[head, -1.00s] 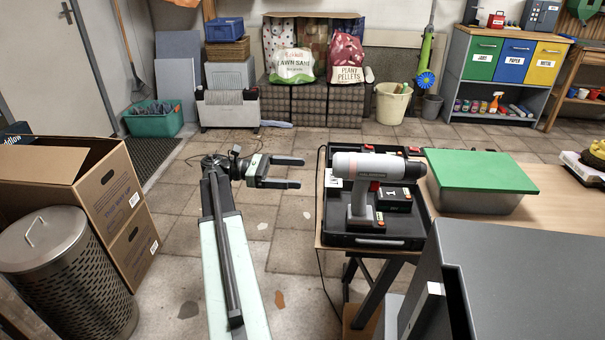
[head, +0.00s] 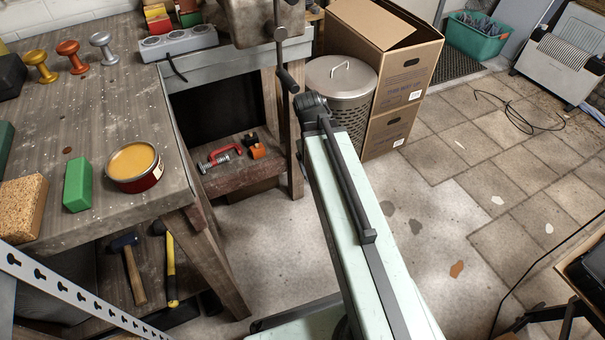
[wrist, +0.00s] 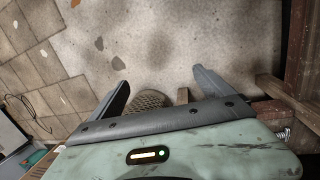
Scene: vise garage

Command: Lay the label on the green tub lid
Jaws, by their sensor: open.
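My gripper (wrist: 162,84) is open in the wrist view, with its two dark fingers spread apart and nothing between them. Pale floor shows beyond the fingertips. In the head view my arm reaches away from the camera, and the gripper cannot be made out there. Neither the label nor the tub with the green lid is in view now.
A wooden workbench (head: 95,110) on the left carries a tin (head: 134,166), a green block (head: 78,185) and a vise (head: 262,20). A metal bin (head: 342,95) and cardboard boxes (head: 400,80) stand beyond my arm. Floor (head: 450,220) to the right is mostly clear.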

